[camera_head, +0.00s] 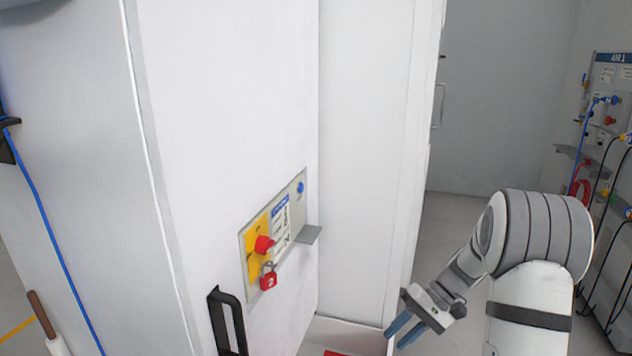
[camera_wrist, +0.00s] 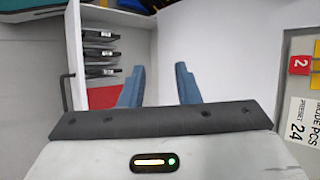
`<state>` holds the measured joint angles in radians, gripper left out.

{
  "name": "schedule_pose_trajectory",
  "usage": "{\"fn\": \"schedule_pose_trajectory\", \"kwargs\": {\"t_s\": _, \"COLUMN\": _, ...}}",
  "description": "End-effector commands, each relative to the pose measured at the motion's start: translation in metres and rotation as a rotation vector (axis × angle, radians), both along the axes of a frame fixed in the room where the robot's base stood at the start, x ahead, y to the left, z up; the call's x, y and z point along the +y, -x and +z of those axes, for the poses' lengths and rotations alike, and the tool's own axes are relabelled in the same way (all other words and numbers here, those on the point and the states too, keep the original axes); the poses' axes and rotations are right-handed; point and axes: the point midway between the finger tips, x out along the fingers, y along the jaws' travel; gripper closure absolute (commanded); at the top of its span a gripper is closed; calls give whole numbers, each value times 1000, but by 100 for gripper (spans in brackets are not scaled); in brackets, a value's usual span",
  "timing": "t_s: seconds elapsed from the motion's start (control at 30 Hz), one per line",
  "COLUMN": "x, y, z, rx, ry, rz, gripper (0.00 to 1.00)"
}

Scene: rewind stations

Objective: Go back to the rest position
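My gripper (camera_head: 404,330) is at the lower right in the head view, beside the white cabinet (camera_head: 228,110). Its two blue fingers stand apart with nothing between them in the wrist view (camera_wrist: 160,88), so it is open and empty. A control panel (camera_head: 293,215) on the cabinet face carries a red knob (camera_head: 263,244) on a yellow plate. A red padlock (camera_head: 268,278) hangs below the knob.
A black handle (camera_head: 226,318) sticks out of the cabinet below the panel. A small grey shelf (camera_head: 308,234) juts out beside the panel. A rack with blue, red and black cables (camera_head: 606,120) stands at the far right. In the wrist view, several black items (camera_wrist: 100,54) lie in a white tray.

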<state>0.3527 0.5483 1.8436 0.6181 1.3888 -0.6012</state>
Motion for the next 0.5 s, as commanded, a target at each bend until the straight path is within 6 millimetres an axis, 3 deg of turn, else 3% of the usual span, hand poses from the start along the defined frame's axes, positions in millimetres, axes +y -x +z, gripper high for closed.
{"fn": "schedule_pose_trajectory", "kwargs": {"t_s": 0.03, "x": 6, "y": 9, "z": 30, "rx": -11, "ry": 46, "rz": 12, "gripper": 71}}
{"fn": "schedule_pose_trajectory", "kwargs": {"t_s": 0.1, "x": 12, "y": 21, "z": 53, "rx": -22, "ry": 108, "rz": 23, "gripper": 71}}
{"fn": "schedule_pose_trajectory", "kwargs": {"t_s": 0.5, "x": 35, "y": 96, "z": 172, "rx": -149, "ry": 439, "rz": 47, "gripper": 71}}
